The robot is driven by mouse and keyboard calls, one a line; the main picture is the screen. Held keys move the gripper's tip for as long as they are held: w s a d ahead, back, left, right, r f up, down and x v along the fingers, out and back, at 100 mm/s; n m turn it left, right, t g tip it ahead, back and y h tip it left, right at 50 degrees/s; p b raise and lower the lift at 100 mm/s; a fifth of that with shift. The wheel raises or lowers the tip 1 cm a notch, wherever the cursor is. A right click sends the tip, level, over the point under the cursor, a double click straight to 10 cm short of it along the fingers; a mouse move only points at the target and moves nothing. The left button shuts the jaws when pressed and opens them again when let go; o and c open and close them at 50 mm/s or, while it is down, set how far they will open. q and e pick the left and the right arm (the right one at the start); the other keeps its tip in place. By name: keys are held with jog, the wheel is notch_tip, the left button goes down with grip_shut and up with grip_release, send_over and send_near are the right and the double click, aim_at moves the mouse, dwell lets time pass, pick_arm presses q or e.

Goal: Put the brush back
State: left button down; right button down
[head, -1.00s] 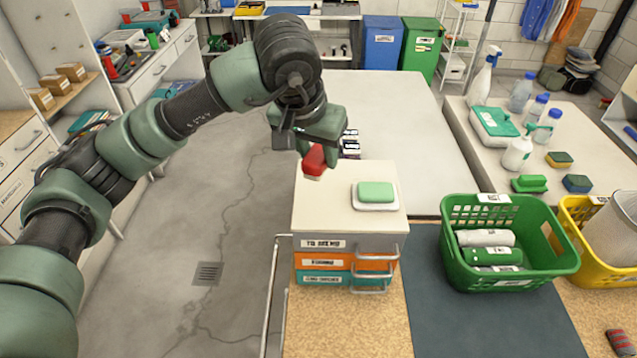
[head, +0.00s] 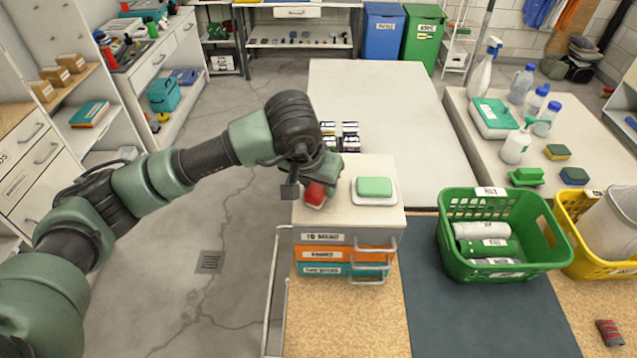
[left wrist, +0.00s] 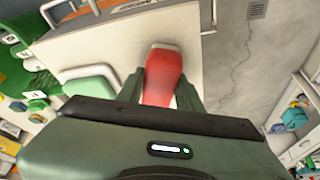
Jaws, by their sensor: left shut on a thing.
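A smooth red object (head: 315,195), seemingly the brush, is between the fingers of my left gripper (head: 322,178). No bristles show on it. In the left wrist view the red object (left wrist: 163,75) sits between the two green fingers of the gripper (left wrist: 160,92), which are shut on it. It is at the left part of the top of a small drawer unit (head: 345,218); I cannot tell whether it touches that top. A green bar of soap (head: 374,186) on a white dish (head: 372,199) is just to its right. My right gripper is not in view.
A green basket (head: 505,267) with rolled cloths stands to the right, beside a yellow basket (head: 595,265). A small red striped item (head: 609,332) lies at the lower right. Small dark-labelled items (head: 349,135) stand behind the drawer unit. The long pale table (head: 385,110) beyond is mostly clear.

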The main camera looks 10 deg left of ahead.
pick_arm(q)
jog(key=shift+f, duration=0.2)
jog(key=c, duration=0.9)
grip_release()
jog(key=shift+r, duration=0.1)
jog(key=shift+c, duration=0.2)
jog(key=shift+r, duration=0.1)
jog(key=shift+r+p, duration=0.2)
jog(key=shift+p, duration=0.15)
jog(key=b+v, duration=0.3)
jog(key=v, duration=0.8)
jog(key=shift+r, duration=0.35)
